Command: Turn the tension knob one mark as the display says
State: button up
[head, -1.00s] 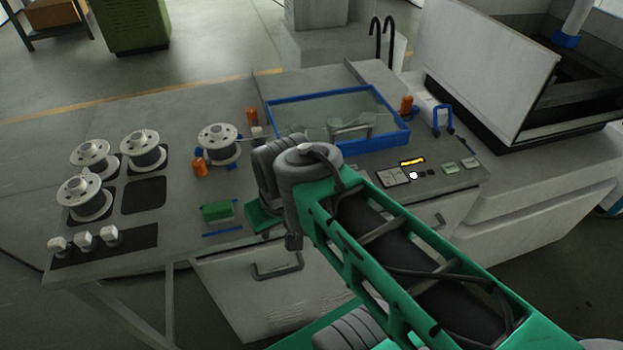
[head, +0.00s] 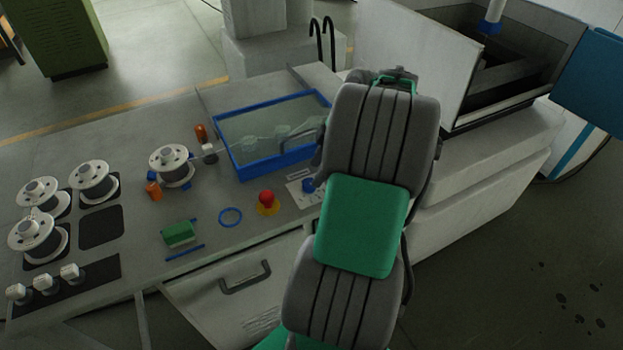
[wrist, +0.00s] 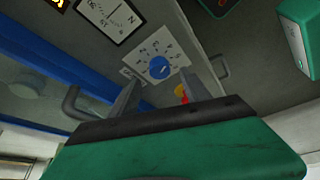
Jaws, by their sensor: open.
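The blue tension knob (wrist: 160,68) sits on a white dial plate (wrist: 157,50) with marks around it, in the wrist view. The knob also shows in the head view (head: 308,185), beside my arm. My gripper (wrist: 160,80) is open and empty, its two fingers pointing towards the plate, one on either side of the knob in the picture. I cannot tell whether they touch it. A sliver of yellow display (wrist: 57,3) shows at the wrist view's top edge, cut off and unreadable. In the head view my arm hides the display and the gripper.
A red button on a yellow base (head: 267,200) stands near the knob. A white gauge (wrist: 113,15) lies beyond the dial. A blue-rimmed tray (head: 240,175) is behind, with a green block (head: 179,233), blue ring (head: 230,217) and wire spools (head: 93,181) to the left.

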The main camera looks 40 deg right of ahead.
aim_at(310, 182)
jog(key=x, duration=0.5)
jog(key=shift+c, duration=0.2)
grip_shut()
dwell(0.3)
